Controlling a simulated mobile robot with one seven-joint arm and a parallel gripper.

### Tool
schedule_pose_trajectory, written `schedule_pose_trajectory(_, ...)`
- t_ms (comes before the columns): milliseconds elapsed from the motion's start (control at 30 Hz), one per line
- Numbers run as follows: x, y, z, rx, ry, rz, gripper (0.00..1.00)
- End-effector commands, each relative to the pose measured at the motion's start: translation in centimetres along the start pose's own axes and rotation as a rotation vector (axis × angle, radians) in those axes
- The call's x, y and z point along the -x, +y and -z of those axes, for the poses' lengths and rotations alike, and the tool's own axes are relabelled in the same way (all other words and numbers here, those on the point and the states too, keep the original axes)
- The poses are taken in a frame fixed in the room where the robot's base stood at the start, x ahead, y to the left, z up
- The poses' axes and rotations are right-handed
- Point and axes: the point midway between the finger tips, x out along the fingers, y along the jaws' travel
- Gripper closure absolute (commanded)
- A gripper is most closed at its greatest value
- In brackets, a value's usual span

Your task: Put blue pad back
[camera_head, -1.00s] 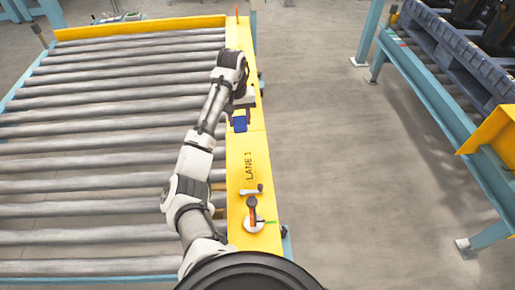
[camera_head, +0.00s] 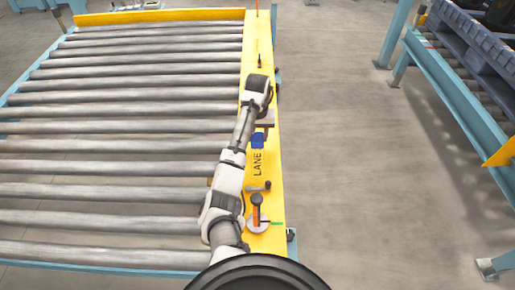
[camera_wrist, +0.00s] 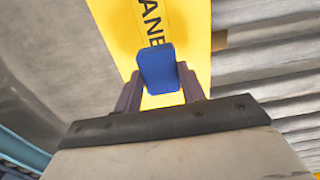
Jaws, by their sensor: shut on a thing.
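The blue pad (camera_head: 258,141) is at my gripper (camera_head: 262,131), over the yellow lane plate (camera_head: 263,92). In the wrist view the blue pad (camera_wrist: 157,69) sits between the two fingers of my gripper (camera_wrist: 160,82), which is shut on it. The black lane lettering shows just beyond the pad. I cannot tell whether the pad touches the plate or is held a little above it.
A lever-like part (camera_head: 258,187) and a round base with a dark and orange post (camera_head: 257,212) stand on the near end of the plate. A small dark upright thing (camera_head: 260,61) is farther along it. Rollers (camera_head: 120,140) lie left; open floor (camera_head: 350,170) lies right.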

Motion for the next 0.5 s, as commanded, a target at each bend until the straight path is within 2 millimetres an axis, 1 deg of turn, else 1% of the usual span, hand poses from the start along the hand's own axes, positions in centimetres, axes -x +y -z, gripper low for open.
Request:
schedule_pose_trajectory(233, -1.8, 0.0, 0.0, 0.0, -0.001, 0.0, 0.89)
schedule_pose_trajectory(400, -4.4, -0.1, 0.0, 0.001, -0.003, 0.0, 0.89)
schedule_pose_trajectory(500, -5.2, 0.0, 0.0, 0.0, -0.001, -0.001, 0.89)
